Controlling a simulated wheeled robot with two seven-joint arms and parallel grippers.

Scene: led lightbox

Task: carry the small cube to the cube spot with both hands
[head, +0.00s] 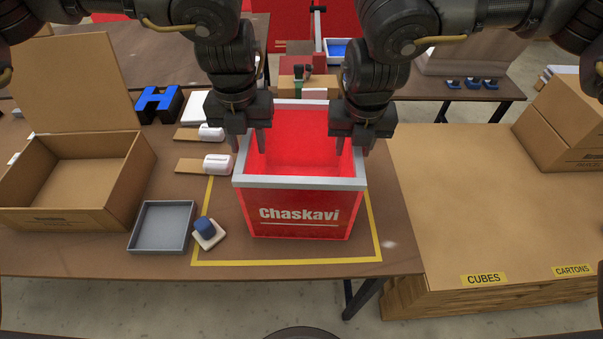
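The small cube is a red open-topped box (297,214) with a grey rim and white "Chaskavi" lettering. It stands upright on the brown table inside a yellow outline. My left gripper (249,148) points down at the box's left wall, its fingers apart on either side of the rim. My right gripper (354,148) is posed the same way at the right wall, fingers apart. Contact with the walls cannot be made out. The cube spot is the pallet area with the yellow "CUBES" label (484,280), at the right.
A "CARTONS" label (573,270) and stacked cartons (566,120) share the pallet's right side. The pallet's near middle is clear.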

